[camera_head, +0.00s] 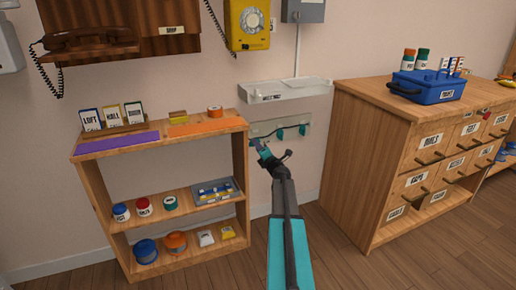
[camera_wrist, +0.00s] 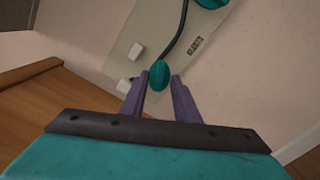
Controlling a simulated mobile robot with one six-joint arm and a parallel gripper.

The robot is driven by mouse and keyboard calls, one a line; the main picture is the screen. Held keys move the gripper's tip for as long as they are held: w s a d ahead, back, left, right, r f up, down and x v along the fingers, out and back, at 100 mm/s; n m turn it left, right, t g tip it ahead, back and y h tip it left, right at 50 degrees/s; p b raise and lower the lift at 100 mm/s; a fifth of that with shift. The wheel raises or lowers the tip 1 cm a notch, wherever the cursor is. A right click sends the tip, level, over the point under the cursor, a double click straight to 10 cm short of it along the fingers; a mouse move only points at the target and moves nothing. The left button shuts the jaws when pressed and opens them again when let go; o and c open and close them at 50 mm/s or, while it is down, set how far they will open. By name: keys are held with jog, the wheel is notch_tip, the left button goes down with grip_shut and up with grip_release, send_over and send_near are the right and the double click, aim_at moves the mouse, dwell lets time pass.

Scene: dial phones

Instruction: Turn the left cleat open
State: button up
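A pale panel (camera_head: 264,128) with teal cleats is on the wall below a white shelf. One teal cleat (camera_head: 280,134) and another at the right (camera_head: 303,129) show in the head view. My gripper (camera_head: 262,147) is at the panel's lower left and hides part of it. In the wrist view my gripper (camera_wrist: 159,77) is open, its two purple fingers either side of a teal knob (camera_wrist: 159,74) on a dark bent rod. Small gaps show on both sides of the knob. Another teal part (camera_wrist: 211,3) is cut off at the top edge.
Two white blocks (camera_wrist: 137,50) stick out from the panel near the fingers. A wooden shelf unit (camera_head: 103,207) stands to the left and a drawer cabinet (camera_head: 345,160) to the right. The white wall shelf (camera_head: 289,91) is just above the panel.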

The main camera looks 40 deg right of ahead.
jog(key=p+v, duration=0.3)
jog(key=v, duration=1)
jog(key=shift+s, duration=0.4)
jog(key=shift+s+a+f, duration=0.1)
jog(key=shift+a, duration=0.05)
dwell(0.6)
